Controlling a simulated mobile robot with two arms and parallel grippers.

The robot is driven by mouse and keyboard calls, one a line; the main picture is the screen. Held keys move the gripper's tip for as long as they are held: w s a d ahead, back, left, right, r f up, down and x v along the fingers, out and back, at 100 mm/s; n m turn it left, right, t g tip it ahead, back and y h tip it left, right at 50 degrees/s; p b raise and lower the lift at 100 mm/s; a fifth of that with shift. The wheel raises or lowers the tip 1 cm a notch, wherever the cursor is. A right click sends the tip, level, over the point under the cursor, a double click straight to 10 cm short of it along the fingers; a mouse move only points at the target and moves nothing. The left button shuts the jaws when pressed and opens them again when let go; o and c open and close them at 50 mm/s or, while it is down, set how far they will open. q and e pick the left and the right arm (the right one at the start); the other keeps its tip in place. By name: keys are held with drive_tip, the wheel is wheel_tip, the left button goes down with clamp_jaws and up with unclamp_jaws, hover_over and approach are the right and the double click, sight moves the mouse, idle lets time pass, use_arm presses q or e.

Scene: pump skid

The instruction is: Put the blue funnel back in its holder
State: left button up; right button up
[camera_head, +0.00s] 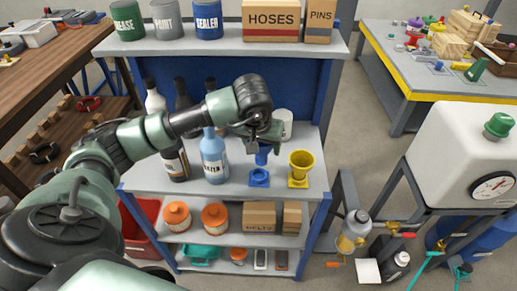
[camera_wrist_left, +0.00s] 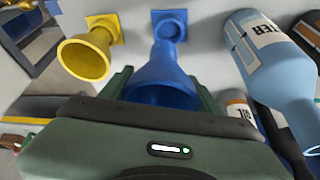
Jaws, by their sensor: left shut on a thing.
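The blue funnel (camera_head: 262,158) is held by my left gripper (camera_head: 262,143), above the shelf top in the head view. In the left wrist view the blue funnel (camera_wrist_left: 160,75) sits between the fingers of my left gripper (camera_wrist_left: 163,88), wide mouth toward the camera. The blue holder (camera_head: 259,178) stands on the shelf just below the funnel. Its ring also shows in the left wrist view (camera_wrist_left: 170,17), past the spout end. The spout looks close to the ring; I cannot tell whether they touch. My right gripper is out of view.
A yellow funnel (camera_head: 301,160) stands in its yellow holder, right of the blue one. A blue water bottle (camera_head: 214,157) and darker bottles stand to the left. A white container (camera_head: 284,122) is behind. An upper shelf (camera_head: 220,46) with cans and boxes overhangs the back.

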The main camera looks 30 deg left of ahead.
use_arm(q)
drive_tip(key=shift+w+a+r, duration=0.2)
drive_tip(key=shift+w+a, duration=0.15)
drive_tip(key=shift+a, duration=0.2)
drive_tip(key=shift+s+r, duration=0.1)
drive_tip(key=shift+r, duration=0.1)
drive_tip(key=shift+s+d, duration=0.15)
drive_tip(key=shift+f+b, duration=0.2)
drive_tip(key=shift+b, duration=0.15)
drive_tip(key=shift+f, duration=0.4)
drive_tip(key=shift+f+b, duration=0.75)
drive_tip(key=shift+f, duration=0.15)
wheel_tip(320, 180, down, 2)
drive_tip(key=shift+f+b, duration=0.2)
drive_tip(key=shift+b, duration=0.6)
drive_tip(key=shift+r, duration=0.2)
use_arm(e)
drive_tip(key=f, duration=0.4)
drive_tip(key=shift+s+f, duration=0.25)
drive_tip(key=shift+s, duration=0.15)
use_arm(q)
drive_tip(key=shift+s, duration=0.1)
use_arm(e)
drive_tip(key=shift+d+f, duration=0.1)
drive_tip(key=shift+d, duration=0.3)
